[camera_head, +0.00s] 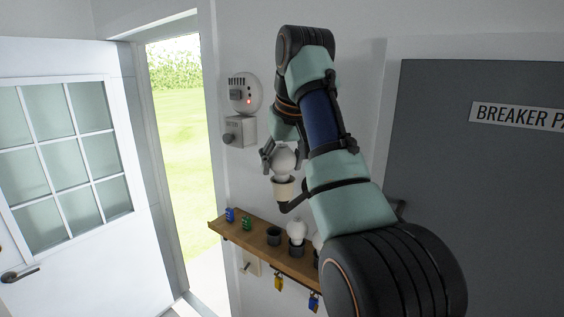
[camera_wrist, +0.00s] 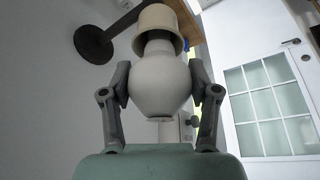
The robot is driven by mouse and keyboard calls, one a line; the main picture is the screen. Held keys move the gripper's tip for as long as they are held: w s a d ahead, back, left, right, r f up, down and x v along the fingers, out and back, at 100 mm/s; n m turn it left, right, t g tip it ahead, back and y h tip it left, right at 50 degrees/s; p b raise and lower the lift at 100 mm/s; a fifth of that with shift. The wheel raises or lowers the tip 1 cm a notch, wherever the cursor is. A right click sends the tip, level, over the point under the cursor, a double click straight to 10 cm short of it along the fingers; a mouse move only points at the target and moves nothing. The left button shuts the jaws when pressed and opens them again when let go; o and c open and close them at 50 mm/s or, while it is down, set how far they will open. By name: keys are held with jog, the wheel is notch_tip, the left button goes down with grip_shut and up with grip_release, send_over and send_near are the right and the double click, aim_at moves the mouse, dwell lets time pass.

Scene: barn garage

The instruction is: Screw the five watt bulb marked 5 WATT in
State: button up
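A white bulb (camera_head: 284,162) is between the fingers of my gripper (camera_head: 281,158). In the wrist view the fingers press on both sides of the same bulb (camera_wrist: 160,85), and my gripper (camera_wrist: 159,78) is shut on it. A cream lamp socket (camera_head: 283,187) on a dark curved wall arm is directly below the bulb. The socket also shows in the wrist view (camera_wrist: 158,18), its rim around or over the bulb's neck. How deep the base sits is hidden. No 5 WATT marking is readable on the bulb.
A wooden wall shelf (camera_head: 255,239) below carries an empty black cup (camera_head: 273,236), another bulb (camera_head: 296,231) in a black holder, and a partly hidden bulb. A round wall device (camera_head: 243,93) is left of my arm. A grey breaker panel (camera_head: 480,190) is right.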

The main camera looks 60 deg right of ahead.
dwell(0.5)
jog(key=m+g, duration=0.1)
jog(key=m, duration=0.2)
jog(key=shift+r+h+p, duration=0.1)
jog(key=shift+h+p, duration=0.2)
jog(key=shift+h, duration=0.1)
jog(key=m+g+p, duration=0.1)
jog(key=m, duration=0.2)
jog(key=o, duration=0.9)
jog(key=shift+o, duration=0.2)
jog(key=v, duration=0.7)
jog(key=shift+a, duration=0.2)
